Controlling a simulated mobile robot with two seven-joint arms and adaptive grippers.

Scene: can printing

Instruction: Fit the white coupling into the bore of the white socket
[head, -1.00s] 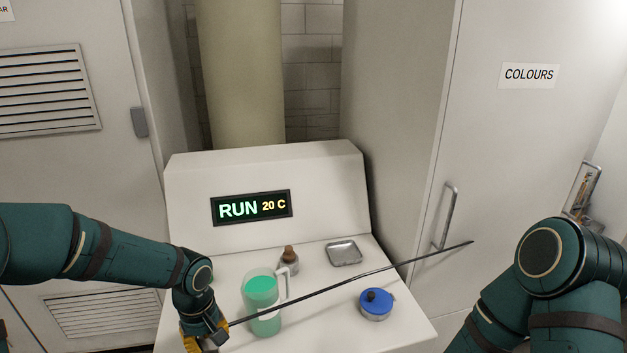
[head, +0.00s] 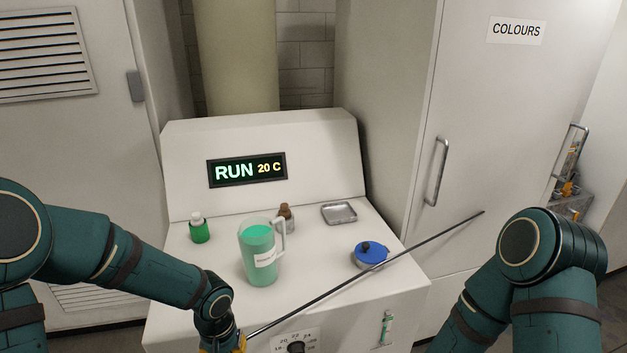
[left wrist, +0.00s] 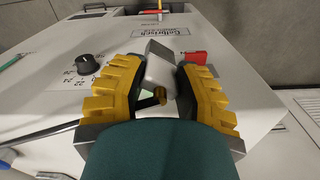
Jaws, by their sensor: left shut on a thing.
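My left gripper (head: 228,345) is low at the front of the white machine, mostly cut off by the bottom edge of the head view. A small brass-coloured part shows just below the block. A long thin dark rod (head: 370,274) runs from beside this gripper up to the right; whether it joins the block I cannot tell. I cannot make out the white socket or its bore. My right gripper is outside the views.
A dial (head: 296,347) is on the front. A COLOURS cabinet (head: 480,120) stands right.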

